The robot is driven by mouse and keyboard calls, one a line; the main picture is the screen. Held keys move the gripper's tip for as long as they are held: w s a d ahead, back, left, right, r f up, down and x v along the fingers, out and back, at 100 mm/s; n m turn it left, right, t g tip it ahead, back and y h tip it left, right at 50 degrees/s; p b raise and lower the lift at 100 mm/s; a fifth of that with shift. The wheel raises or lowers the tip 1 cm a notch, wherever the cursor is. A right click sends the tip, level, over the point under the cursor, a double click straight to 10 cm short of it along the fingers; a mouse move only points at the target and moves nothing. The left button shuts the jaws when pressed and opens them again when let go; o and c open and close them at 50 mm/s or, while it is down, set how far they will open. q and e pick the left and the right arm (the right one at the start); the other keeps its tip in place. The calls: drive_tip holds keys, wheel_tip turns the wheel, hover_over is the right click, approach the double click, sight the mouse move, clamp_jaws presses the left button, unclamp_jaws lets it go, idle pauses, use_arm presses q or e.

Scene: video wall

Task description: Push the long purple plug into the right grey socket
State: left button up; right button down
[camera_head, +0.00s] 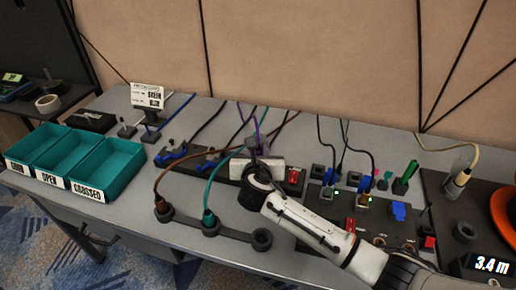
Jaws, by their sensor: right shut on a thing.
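My right gripper (257,163) reaches in from the lower right, over the middle of the desk. It is shut at the end of a purple cable (257,131); the plug itself is mostly hidden by the gripper and too small to make out. A grey bar on the desk in front carries round grey sockets. The right grey socket (262,240) is empty and lies below the gripper in the picture, apart from it. The left grey socket (164,212) has a brown cable's plug in it, and the middle one (210,227) a teal cable's plug. My left gripper is out of view.
A white block (270,162) and a dark strip with blue plugs (172,155) lie behind the grey bar. A black panel with switches and plugs (345,200) is to the right. Teal trays (115,170) stand at left. Bare desk lies left of the bar.

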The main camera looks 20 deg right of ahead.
drive_tip(key=shift+f, duration=0.1)
drive_tip(key=c, duration=1.5)
unclamp_jaws()
drive_tip(key=shift+o, duration=0.2)
drive_tip(key=shift+d, duration=0.1)
drive_tip(key=p+v, duration=0.1)
drive_tip(key=v, duration=0.9)
drive_tip(key=shift+s+a, duration=0.2)
drive_tip(key=shift+a, duration=0.1)
